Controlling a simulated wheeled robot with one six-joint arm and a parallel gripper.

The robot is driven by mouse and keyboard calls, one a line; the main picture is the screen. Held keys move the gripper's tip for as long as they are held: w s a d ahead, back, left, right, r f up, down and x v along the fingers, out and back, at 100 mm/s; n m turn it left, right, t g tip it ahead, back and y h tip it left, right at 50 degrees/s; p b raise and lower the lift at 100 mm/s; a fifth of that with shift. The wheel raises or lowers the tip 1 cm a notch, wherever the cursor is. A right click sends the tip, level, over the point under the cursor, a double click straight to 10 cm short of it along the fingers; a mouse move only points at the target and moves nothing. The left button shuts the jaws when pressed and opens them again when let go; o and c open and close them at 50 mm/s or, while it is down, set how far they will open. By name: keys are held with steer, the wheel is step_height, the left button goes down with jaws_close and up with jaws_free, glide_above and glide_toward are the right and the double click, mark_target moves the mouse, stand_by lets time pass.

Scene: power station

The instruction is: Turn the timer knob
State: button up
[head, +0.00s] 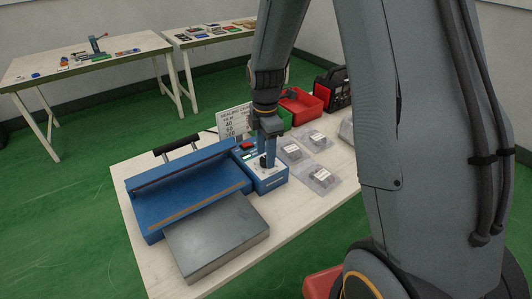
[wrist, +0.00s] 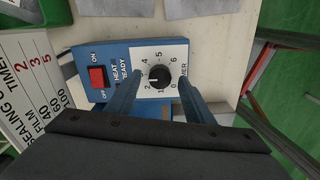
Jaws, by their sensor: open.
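The timer knob (wrist: 154,74) is a small black dial on a white numbered plate on the blue control box of the sealing machine. The white mark on it lies near the 2 in the wrist view. My gripper (wrist: 163,88) is open, with one blue finger on each side of the knob. A gap shows between each finger and the knob, and how low the fingertips reach is hard to tell. In the head view my gripper (head: 267,157) points down over the control box (head: 268,184), and the knob is mostly hidden there.
A red power switch (wrist: 96,77) is beside the dial. The blue sealer (head: 190,185) and a grey metal plate (head: 215,238) stand to the left. A sealing time sign (head: 234,121) is behind. Packaged parts (head: 320,179) lie to the right, with red bins (head: 300,104) beyond.

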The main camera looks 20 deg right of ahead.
steer(key=shift+f, duration=0.45)
steer(key=c, duration=1)
steer(key=shift+c, duration=0.2)
steer(key=shift+m, duration=0.3)
